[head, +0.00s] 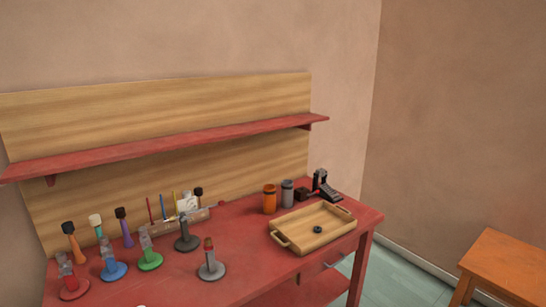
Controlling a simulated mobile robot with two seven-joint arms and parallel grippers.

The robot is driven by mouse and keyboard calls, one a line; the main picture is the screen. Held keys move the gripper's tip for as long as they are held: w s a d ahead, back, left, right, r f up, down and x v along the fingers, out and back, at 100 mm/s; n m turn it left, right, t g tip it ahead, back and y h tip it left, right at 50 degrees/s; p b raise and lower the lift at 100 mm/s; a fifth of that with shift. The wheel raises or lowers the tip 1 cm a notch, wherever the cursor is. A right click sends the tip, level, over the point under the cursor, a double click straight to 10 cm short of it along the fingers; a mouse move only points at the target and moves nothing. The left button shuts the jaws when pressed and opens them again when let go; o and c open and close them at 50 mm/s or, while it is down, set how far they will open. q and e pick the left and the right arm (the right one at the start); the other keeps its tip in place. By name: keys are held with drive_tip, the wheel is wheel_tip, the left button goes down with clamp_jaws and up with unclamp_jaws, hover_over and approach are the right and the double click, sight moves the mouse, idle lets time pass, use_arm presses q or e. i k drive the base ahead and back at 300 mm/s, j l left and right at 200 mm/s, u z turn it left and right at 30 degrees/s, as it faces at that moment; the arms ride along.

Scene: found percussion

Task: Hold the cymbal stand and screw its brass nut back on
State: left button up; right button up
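Several small round-based stands are on the red workbench (245,257). A grey stand (211,269) with a reddish-brown upper part is near the front edge. A darker grey stand (187,243) is behind it, upright. I cannot tell for certain which is the cymbal stand. A small dark ring-like piece (317,229) lies in the wooden tray (285,238); its colour looks dark, not brass. I cannot make out a brass nut. Neither of my grippers is in view.
Red (73,288), blue (114,271) and green (150,261) based stands line the left side. Dark-capped handles stand behind them. An orange cup (269,199), a grey cup (287,193) and a black device (322,184) are at the back right. A red shelf (180,145) overhangs the back. An orange stool (505,262) stands right.

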sight(212, 271)
drive_tip(key=u, duration=0.7)
drive_tip(key=i+l+u, duration=0.3)
drive_tip(key=u, duration=0.2)
drive_tip(key=i+l+u, duration=0.25)
drive_tip(key=l+u, duration=0.2)
drive_tip(key=i+l, duration=0.1)
drive_tip(key=l, duration=0.3)
drive_tip(key=i+l+u, duration=0.1)
drive_tip(key=l, duration=0.25)
drive_tip(key=i+l, duration=0.15)
drive_tip(key=l, duration=0.25)
